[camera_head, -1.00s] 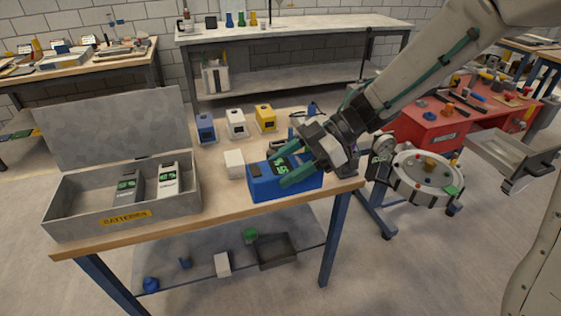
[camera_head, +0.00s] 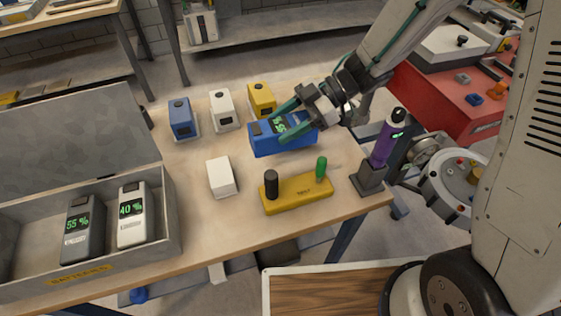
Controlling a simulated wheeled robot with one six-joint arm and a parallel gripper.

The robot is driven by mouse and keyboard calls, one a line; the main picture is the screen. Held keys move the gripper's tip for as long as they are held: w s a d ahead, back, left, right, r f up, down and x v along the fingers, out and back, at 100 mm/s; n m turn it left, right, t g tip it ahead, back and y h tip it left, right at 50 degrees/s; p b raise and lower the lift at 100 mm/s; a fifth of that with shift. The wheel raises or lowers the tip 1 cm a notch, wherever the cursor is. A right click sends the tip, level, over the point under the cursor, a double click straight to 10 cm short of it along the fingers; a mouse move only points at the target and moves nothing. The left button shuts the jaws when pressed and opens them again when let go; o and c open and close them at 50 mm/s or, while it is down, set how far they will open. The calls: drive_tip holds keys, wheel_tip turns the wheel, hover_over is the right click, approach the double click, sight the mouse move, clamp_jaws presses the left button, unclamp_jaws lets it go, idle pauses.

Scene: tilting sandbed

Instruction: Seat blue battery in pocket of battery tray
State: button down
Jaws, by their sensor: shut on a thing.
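My gripper (camera_head: 285,120) is shut on the blue battery (camera_head: 265,143), its teal fingers across the side with the green display. The battery lies roughly level, its long side facing me, seemingly above the worktable; the exact gap cannot be told. The grey metal battery tray (camera_head: 148,264), labelled "BATTERIES", stands at the left with its lid raised. In it stand a dark grey battery (camera_head: 84,230) reading 55 % and a white battery (camera_head: 131,215) reading 40 %. The tray's left part is cut off by the picture edge, and its floor is mostly hidden.
Blue (camera_head: 182,120), white (camera_head: 223,111) and yellow (camera_head: 261,101) units stand at the table's back. A white block (camera_head: 221,177), a yellow base with black and green pegs (camera_head: 298,194) and a purple bottle in a dark stand (camera_head: 383,147) stand nearer. Bare tabletop lies between tray and block.

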wheel_tip(320, 180, down, 9)
drive_tip(key=shift+f, duration=0.1)
idle(0.4)
drive_tip(key=shift+f, duration=0.1)
drive_tip(key=c, duration=0.5)
unclamp_jaws()
